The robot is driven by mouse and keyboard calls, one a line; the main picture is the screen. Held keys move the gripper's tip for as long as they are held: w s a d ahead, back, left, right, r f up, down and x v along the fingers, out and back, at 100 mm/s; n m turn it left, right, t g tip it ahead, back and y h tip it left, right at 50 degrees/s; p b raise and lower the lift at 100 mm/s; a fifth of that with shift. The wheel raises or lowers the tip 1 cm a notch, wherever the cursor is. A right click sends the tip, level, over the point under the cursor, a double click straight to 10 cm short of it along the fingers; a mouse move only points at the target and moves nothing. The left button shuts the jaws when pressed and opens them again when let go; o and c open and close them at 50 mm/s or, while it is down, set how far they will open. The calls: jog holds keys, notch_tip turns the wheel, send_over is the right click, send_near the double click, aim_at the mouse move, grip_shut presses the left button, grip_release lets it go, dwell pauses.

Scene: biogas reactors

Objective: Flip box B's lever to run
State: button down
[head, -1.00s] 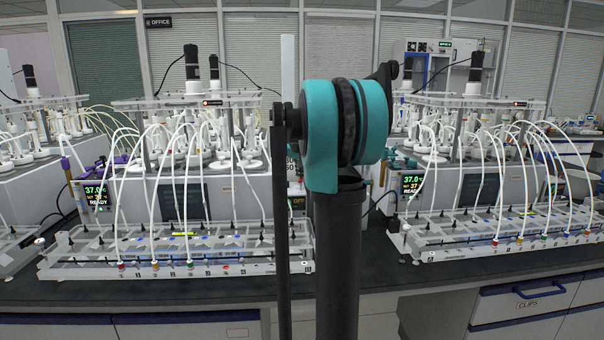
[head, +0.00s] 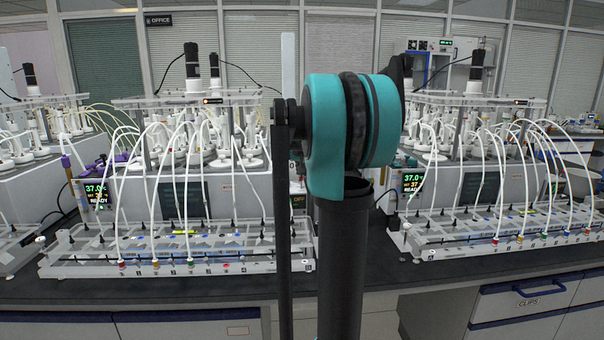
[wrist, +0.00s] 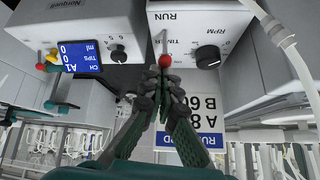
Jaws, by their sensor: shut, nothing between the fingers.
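In the wrist view a lever with a red ball tip (wrist: 165,61) stands out from a white box (wrist: 195,25) marked RUN, TIMER and RPM. My gripper (wrist: 160,72) is shut and empty, its fingertips right at the red ball; I cannot tell whether they touch it. No letter naming this box is readable, so I cannot tell whether it is box B. A blue and white card (wrist: 190,130) with lines reading A 8 and B 60 shows behind the fingers. In the head view my arm hides the middle, and my gripper is not visible.
Left of the lever in the wrist view is another white box with a black knob (wrist: 118,54) and a blue display (wrist: 80,55). A pale tube (wrist: 275,45) hangs at right. In the head view, reactor racks with tubes (head: 180,262) (head: 500,240) line the dark bench.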

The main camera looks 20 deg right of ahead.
jog(key=shift+s, duration=0.2)
jog(key=shift+s+a+t+h, duration=0.15)
jog(key=shift+s+t+h, duration=0.2)
jog(key=shift+t, duration=0.4)
jog(key=shift+s+a+t+h, duration=0.15)
jog(key=shift+s+t, duration=0.3)
jog(key=shift+t, duration=0.3)
jog(key=t, duration=0.1)
jog(key=s+t, duration=0.1)
jog(key=shift+s+a+f+t+h, duration=0.2)
jog(key=shift+t+h, duration=0.1)
jog(key=shift+h, duration=0.1)
jog(key=shift+w+d, duration=0.1)
jog(key=shift+w, duration=0.15)
jog(key=shift+w+d+f, duration=0.15)
jog(key=shift+w+f, duration=0.05)
jog(key=shift+w, duration=0.35)
jog(key=shift+r, duration=0.1)
